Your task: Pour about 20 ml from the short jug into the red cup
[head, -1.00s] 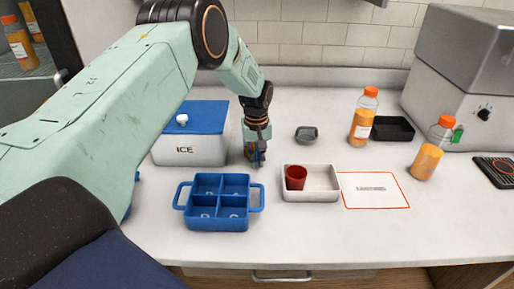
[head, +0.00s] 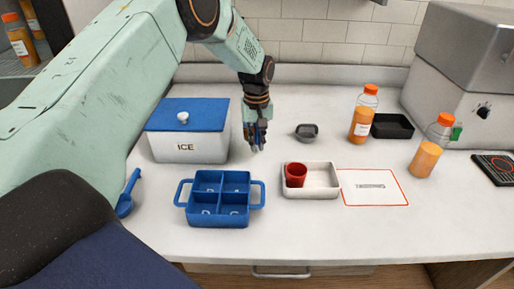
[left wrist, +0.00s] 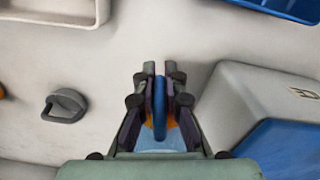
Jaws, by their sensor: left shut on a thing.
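The red cup (head: 295,175) stands upright in the left part of a white tray (head: 322,196). My left gripper (head: 255,146) is left of and behind the tray, in front of the ice box's right side. In the left wrist view, its fingers (left wrist: 160,80) are shut on an upright blue strip (left wrist: 160,98), which looks like the short jug's handle. Orange shows on both sides of it, beneath the fingers. Most of the jug is hidden by my gripper, so its fill level and tilt cannot be told. My right gripper is not in view.
A blue four-part tray (head: 218,222) is in front, a white ICE box (head: 187,148) with blue lid at left. A small grey handled piece (head: 307,132) lies behind the white tray. Two orange bottles (head: 363,118) (head: 428,148) stand at right. A red-outlined mat (head: 374,196) is flat.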

